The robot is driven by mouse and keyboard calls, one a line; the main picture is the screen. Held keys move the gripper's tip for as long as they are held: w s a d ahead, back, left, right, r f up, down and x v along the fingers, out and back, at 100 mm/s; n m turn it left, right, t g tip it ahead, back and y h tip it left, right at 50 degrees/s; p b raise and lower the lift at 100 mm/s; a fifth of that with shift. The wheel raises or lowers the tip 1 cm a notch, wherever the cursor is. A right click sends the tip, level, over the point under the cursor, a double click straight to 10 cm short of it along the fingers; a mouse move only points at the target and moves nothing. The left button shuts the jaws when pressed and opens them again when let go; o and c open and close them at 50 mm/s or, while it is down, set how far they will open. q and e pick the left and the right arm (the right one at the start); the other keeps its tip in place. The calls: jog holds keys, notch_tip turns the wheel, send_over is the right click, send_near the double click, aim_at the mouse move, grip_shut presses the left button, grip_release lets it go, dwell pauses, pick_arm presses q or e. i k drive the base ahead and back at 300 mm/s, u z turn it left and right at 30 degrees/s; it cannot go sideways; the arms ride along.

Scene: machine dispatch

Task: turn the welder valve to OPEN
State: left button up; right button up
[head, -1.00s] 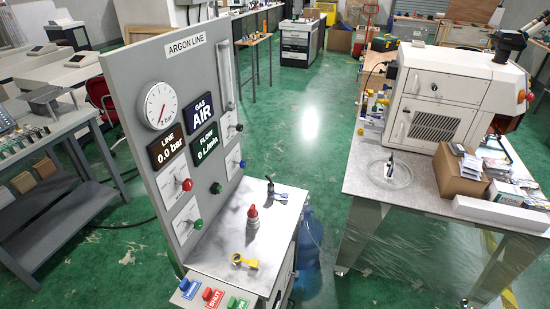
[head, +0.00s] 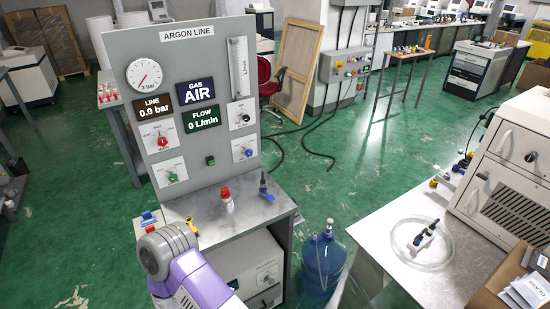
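The grey ARGON LINE panel (head: 215,185) stands at centre left in the head view, facing me. It carries a red knob (head: 163,141), a green knob (head: 172,177), a black knob (head: 245,117) and a blue knob (head: 248,152), each on a white plate. The plate lettering is too small to tell which is the welder valve or its setting. The gauge (head: 144,75) needle and displays show LINE 0.0 bar, GAS AIR and FLOW 0 L/min. A purple and grey part of my arm shows at the bottom, below the panel. Neither gripper's fingers are in view.
The panel's shelf (head: 245,215) holds a red-capped bottle (head: 227,198), a dark-handled fitting (head: 264,186) and a yellow fitting (head: 191,225). A blue water jug (head: 321,265) stands on the floor beside it. A white table (head: 385,240) with a machine is at right. Green floor lies between.

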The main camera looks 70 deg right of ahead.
aim_at(249, 153)
jog(key=z, duration=1.45)
